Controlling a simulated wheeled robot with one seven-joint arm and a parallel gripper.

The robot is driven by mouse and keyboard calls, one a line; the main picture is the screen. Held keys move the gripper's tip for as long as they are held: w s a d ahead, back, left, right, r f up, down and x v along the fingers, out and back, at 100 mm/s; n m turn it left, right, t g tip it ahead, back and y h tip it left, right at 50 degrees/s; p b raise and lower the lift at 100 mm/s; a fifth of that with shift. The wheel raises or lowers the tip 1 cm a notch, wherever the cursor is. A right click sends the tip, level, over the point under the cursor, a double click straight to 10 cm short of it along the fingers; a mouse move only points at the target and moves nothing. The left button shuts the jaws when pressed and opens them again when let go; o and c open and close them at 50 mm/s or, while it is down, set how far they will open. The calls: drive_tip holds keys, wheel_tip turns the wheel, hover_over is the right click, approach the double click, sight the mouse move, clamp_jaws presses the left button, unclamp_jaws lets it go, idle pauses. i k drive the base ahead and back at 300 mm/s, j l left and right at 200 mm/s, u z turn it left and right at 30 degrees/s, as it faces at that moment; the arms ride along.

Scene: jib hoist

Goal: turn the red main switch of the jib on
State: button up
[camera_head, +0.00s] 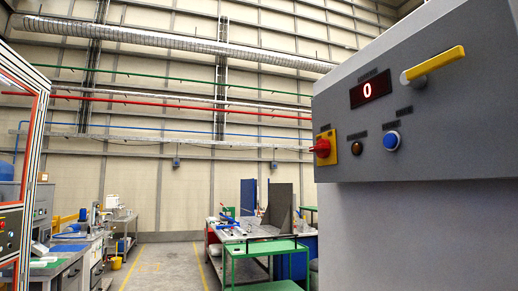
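A grey control panel (450,130) fills the right of the head camera view, on a pale cabinet. The red main switch (322,149) is a red knob on a yellow plate (327,160) at the panel's left edge. Its exact turn position is hard to tell at this size. Above it, a small dark display (370,89) shows a red 0. A yellow lever handle (435,64) sticks out at the upper right of the panel. My gripper is not in view.
A blue button (392,141) and a small dark brown button (357,148) sit right of the switch. A green cart (265,249) and workbenches stand in the hall behind. The floor aisle (160,268) on the left is clear.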

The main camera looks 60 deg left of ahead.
sight(322, 149)
drive_tip(key=u, duration=1.65)
drive_tip(key=i, duration=0.15)
drive_tip(key=j, duration=0.05)
